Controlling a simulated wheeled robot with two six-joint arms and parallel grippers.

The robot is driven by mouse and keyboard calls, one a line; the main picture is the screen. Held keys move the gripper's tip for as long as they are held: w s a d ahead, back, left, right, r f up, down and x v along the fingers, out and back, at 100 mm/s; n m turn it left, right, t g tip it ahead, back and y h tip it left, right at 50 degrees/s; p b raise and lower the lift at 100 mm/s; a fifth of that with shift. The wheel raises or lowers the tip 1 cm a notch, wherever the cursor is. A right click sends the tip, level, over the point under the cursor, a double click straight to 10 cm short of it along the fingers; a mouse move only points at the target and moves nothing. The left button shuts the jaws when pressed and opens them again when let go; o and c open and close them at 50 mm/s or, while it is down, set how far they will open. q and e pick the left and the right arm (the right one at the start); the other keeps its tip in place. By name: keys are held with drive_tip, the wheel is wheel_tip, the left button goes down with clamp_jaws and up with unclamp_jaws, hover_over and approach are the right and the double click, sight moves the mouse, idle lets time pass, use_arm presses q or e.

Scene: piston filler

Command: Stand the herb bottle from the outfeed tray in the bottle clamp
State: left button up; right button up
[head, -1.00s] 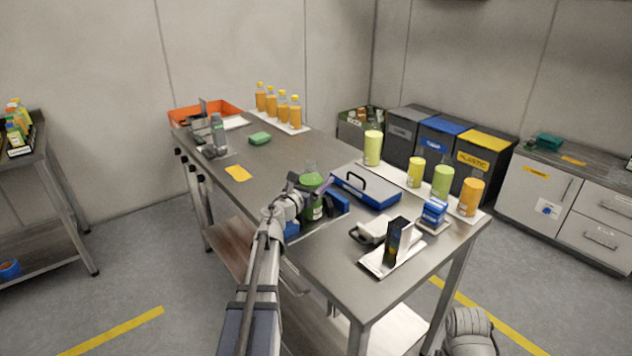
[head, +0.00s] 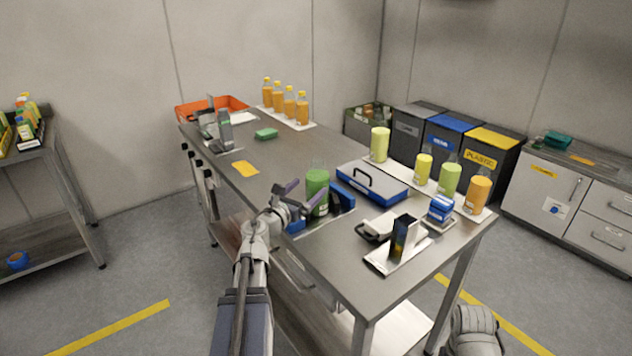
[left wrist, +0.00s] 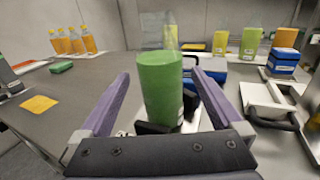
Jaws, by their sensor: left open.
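The herb bottle (head: 317,191), green with a clear upper part, stands upright at the table's front edge. It is at the blue-and-black bottle clamp (head: 342,196), and dark clamp parts show around its foot in the left wrist view, where the bottle (left wrist: 161,90) is central. How firmly the clamp holds it I cannot tell. My left gripper (head: 300,198) is open just left of the bottle. In the left wrist view its purple fingers (left wrist: 161,78) point towards the bottle, one on each side of the picture, with a gap around it. My right gripper is out of view.
Yellow, green and orange containers (head: 450,180) stand on a white strip at the right. Orange bottles (head: 290,103) stand at the back. The table between is mostly clear.

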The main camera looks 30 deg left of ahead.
use_arm(q)
drive_tip(key=shift+s, duration=1.5)
